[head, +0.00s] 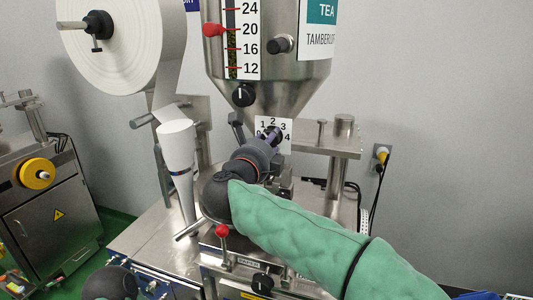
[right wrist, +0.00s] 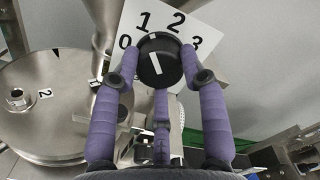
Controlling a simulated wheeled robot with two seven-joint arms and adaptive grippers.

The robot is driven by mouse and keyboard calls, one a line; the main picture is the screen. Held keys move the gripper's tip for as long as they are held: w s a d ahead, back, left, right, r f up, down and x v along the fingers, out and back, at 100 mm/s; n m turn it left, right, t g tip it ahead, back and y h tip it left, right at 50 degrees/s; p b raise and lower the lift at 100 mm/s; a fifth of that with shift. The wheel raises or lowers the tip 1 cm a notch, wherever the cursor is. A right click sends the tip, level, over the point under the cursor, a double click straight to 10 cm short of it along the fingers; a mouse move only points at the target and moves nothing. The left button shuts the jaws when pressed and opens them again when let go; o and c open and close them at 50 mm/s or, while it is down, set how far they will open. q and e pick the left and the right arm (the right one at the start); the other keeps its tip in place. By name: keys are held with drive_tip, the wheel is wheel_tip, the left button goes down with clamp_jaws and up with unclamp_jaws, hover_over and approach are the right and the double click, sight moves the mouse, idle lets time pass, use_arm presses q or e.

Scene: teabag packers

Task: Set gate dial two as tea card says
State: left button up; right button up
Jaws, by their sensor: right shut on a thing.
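The gate dial is a black knob (right wrist: 159,60) with a white mark, on a white number plate (right wrist: 200,25). In the right wrist view the numbers 0, 1, 2 and 3 show around it; the mark's exact reading is unclear. In the head view the plate (head: 286,127) shows behind my right gripper (head: 272,137), which hides much of the dial. My right gripper is shut on the dial, its purple fingers around the knob. The tea card (head: 321,30) is at the top right, cut off, with "TEA" and "TAMBERL" readable. My left gripper's fingers do not show.
A steel hopper (head: 285,85) with a level scale (head: 246,45) and red pointer (head: 212,30) stands above the dial. Another black knob (head: 243,95) is on it. A white film roll (head: 121,45) hangs left. A red-topped lever (head: 222,231) stands below my right arm.

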drive_tip(key=shift+w+f+m+b, duration=0.1)
drive_tip(key=shift+f+m+b, duration=0.1)
drive_tip(key=shift+m+b, duration=1.05)
drive_tip(key=shift+s+f+m+b, duration=0.15)
drive_tip(key=shift+m+b, duration=0.75)
drive_tip(key=shift+m, duration=0.6)
drive_tip(key=shift+w+f+m+b, duration=0.15)
drive_tip(key=shift+f+m+b, duration=0.05)
drive_tip(key=shift+m+b, duration=1.05)
drive_tip(key=shift+f, duration=0.1)
drive_tip(key=o, duration=0.8)
drive_tip(key=shift+a, duration=0.1)
drive_tip(key=o, duration=0.3)
drive_tip(key=shift+o, duration=0.2)
drive_tip(key=shift+d+r, duration=0.2)
drive_tip(key=shift+r, duration=0.1)
drive_tip(key=shift+a, duration=0.1)
